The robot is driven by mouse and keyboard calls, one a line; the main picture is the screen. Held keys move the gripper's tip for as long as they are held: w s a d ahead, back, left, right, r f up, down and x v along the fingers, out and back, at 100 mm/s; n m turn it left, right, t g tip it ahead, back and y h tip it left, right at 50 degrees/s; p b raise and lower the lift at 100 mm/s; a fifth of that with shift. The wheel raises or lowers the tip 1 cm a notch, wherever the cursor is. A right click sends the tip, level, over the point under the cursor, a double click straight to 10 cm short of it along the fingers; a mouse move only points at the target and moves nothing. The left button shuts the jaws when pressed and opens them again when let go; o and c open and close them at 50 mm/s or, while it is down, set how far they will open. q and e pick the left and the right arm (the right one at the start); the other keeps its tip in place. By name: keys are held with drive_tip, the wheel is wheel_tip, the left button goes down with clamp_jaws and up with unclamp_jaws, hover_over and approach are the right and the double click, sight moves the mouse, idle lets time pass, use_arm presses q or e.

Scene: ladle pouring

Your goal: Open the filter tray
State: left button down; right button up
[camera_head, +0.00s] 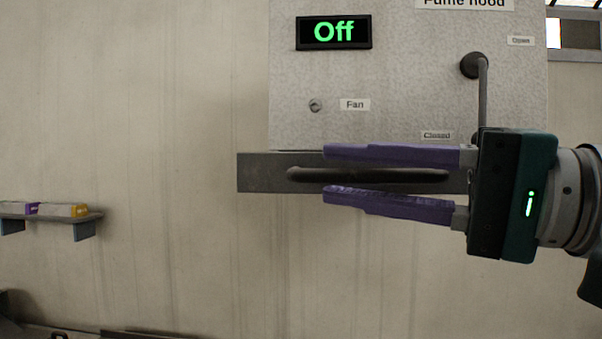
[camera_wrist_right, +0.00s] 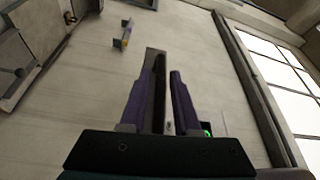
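The filter tray (camera_head: 255,173) shows as a dark grey front strip at the bottom of the fume hood in the head view. Its dark horizontal bar handle (camera_head: 305,175) runs along the front. My right gripper (camera_head: 325,173) comes in from the right with its purple fingers apart, one above and one below the handle. A gap shows between handle and fingers, so it is not clamped. In the right wrist view the fingers (camera_wrist_right: 160,85) lie on both sides of the dark bar. The tray's right end is hidden behind my gripper. My left gripper is not in view.
The fume hood panel (camera_head: 400,60) above carries a display (camera_head: 334,32) reading "Off", a small fan button (camera_head: 315,105) and a lever (camera_head: 482,95) close above my right gripper. A wall shelf (camera_head: 90,218) with small boxes is at the left. The wall below the tray is clear.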

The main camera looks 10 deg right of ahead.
drive_tip(key=shift+o, duration=0.9)
drive_tip(key=shift+s+d+f, duration=0.1)
drive_tip(key=shift+d+f, duration=0.05)
drive_tip(key=b+v, duration=0.7)
drive_tip(key=v, duration=0.2)
drive_tip(key=shift+s+d, duration=0.2)
drive_tip(key=shift+s, duration=0.05)
